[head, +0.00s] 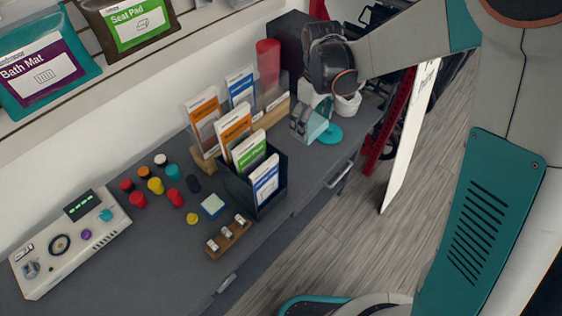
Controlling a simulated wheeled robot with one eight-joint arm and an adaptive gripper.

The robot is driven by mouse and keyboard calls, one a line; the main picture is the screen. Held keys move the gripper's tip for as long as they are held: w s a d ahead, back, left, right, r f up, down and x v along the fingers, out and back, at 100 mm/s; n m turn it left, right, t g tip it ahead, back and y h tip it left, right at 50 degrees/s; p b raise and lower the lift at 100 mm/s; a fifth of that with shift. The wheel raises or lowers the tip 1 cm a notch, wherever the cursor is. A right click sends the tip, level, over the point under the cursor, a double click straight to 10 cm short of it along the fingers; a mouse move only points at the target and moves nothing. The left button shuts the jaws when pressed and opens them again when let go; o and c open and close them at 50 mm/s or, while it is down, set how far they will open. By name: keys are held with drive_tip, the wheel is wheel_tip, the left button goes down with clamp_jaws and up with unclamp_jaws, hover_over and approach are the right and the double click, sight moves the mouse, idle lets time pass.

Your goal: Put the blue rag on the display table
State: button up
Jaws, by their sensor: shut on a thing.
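The display table (268,238) is a dark grey drawer-fronted surface running diagonally through the head view. My gripper (306,128) reaches down over its far right part, beside the brochure holders. It is shut on a small pale blue-teal thing, which I take for the blue rag (317,126). The gripper hides part of it, and I cannot tell whether it touches the tabletop.
A black brochure box (265,205), an orange brochure (203,118) in a wooden stand and a red cylinder (268,65) crowd the gripper's left.

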wheel_tip(320, 180, down, 20)
drive_tip(key=b, duration=0.6)
drive_tip(key=shift+r+b, duration=0.15)
drive_tip(key=shift+b, duration=0.2)
drive_tip(key=o, duration=1)
drive_tip(key=shift+c, duration=0.2)
wheel_tip(320, 180, up, 12)
drive_tip(key=p, duration=0.4)
drive_tip(key=s+d+r+m+t, duration=0.2)
drive_tip(key=s+d+r, duration=0.2)
drive_tip(key=r, duration=0.4)
drive_tip(key=s+d+r+m+t, duration=0.1)
drive_tip(key=s+d+r+m, duration=0.3)
drive_tip(key=r, duration=0.4)
drive_tip(key=s+d+r+m+t, duration=0.4)
drive_tip(key=s+d, duration=0.4)
drive_tip(key=s, duration=0.4)
drive_tip(key=shift+r, duration=0.45)
